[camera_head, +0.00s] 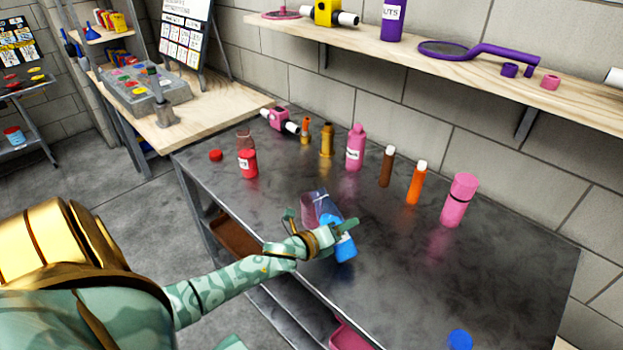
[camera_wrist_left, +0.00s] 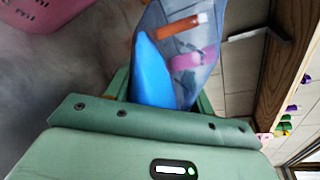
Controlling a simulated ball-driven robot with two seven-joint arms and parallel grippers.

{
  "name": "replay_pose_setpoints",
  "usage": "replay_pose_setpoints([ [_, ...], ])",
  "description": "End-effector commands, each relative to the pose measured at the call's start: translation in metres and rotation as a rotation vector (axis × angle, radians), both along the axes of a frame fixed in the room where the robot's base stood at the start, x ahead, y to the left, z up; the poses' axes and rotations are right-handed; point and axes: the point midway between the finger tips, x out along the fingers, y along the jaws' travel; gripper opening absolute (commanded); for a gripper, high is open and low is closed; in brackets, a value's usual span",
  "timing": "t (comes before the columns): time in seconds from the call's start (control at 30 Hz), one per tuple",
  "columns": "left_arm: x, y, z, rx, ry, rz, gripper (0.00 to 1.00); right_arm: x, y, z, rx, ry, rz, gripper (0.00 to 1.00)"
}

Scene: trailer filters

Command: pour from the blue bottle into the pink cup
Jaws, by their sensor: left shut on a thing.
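My left gripper (camera_head: 335,232) is shut on the blue bottle (camera_head: 315,207), above the front part of the grey metal table. The bottle is see-through and tilted, with blue liquid (camera_head: 345,249) at its lower right end in the head view. In the left wrist view the bottle (camera_wrist_left: 205,70) fills the space beyond the gripper, with orange and pink shapes showing through it. A pink cylinder with a dark band (camera_head: 460,200) stands upright at the table's right; I cannot tell whether it is the pink cup. The right gripper is out of view.
On the table (camera_head: 400,270) a red-filled bottle (camera_head: 248,158), a pink bottle (camera_head: 356,148), a brown bottle (camera_head: 387,168) and an orange bottle (camera_head: 416,185) stand behind. A blue cap (camera_head: 460,340) lies at the front. The table's middle right is clear. A wooden shelf (camera_head: 560,85) hangs above.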

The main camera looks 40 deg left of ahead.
Motion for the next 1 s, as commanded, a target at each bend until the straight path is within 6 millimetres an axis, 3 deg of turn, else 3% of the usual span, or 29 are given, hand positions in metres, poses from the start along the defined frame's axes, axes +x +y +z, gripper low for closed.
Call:
replay_pose_setpoints([
  [1.0, -0.0002, -0.0025, 0.0071, -0.058, 0.015, -0.001, 0.22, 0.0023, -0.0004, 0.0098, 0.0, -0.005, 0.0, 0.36],
])
